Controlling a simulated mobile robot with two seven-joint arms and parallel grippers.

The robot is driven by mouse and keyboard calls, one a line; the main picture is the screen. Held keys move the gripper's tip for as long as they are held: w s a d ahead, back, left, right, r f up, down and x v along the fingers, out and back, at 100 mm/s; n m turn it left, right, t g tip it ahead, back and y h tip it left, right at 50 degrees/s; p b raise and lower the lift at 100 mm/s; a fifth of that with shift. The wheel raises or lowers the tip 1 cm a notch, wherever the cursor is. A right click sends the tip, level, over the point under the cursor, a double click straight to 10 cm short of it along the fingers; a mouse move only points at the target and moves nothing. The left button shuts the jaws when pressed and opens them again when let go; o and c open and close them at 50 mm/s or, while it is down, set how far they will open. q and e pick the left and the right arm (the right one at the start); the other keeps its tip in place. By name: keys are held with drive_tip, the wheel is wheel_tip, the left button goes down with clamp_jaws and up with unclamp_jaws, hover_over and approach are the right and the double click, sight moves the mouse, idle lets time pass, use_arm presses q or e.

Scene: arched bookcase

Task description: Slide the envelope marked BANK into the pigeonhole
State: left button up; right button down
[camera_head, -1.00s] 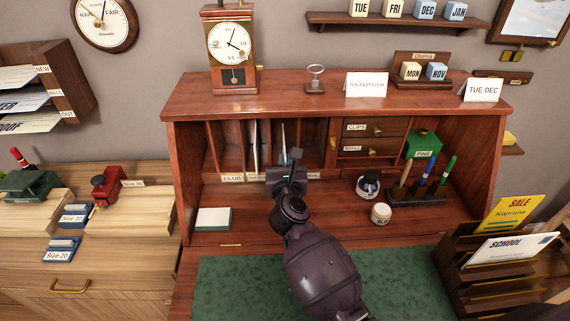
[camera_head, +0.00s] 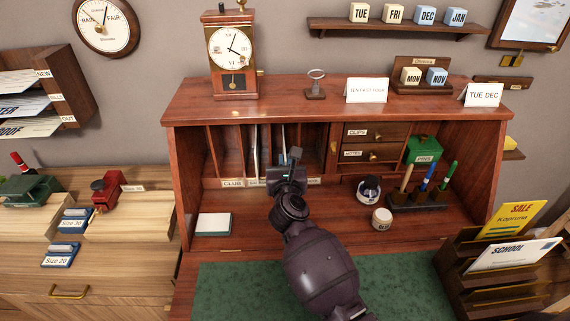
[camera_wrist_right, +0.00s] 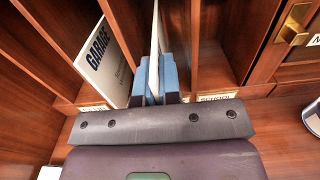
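My right gripper (camera_head: 287,168) reaches into the row of pigeonholes in the desk's hutch. In the right wrist view its two blue fingertips (camera_wrist_right: 159,80) are close together on a white envelope (camera_wrist_right: 154,45). That envelope stands upright and edge-on, its far part inside a pigeonhole between two dividers; its marking cannot be read. An envelope marked GARAGE (camera_wrist_right: 104,55) leans in the pigeonhole to its left. The label below the held envelope is hidden by the gripper. The CLUB label (camera_head: 232,182) shows further left. My left gripper is out of view.
Wooden dividers (camera_wrist_right: 195,45) stand close on both sides of the fingers. Small drawers (camera_head: 372,142), an ink bottle (camera_head: 369,188), a white jar (camera_head: 381,218) and a pen stand (camera_head: 418,200) are to the right. A letter rack (camera_head: 470,253) holds envelopes marked SALE and SCHOOL.

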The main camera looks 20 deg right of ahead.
drive_tip(key=shift+x, duration=0.95)
drive_tip(key=shift+x, duration=0.85)
drive_tip(key=c, duration=1.2)
unclamp_jaws()
drive_tip(key=shift+c, duration=0.2)
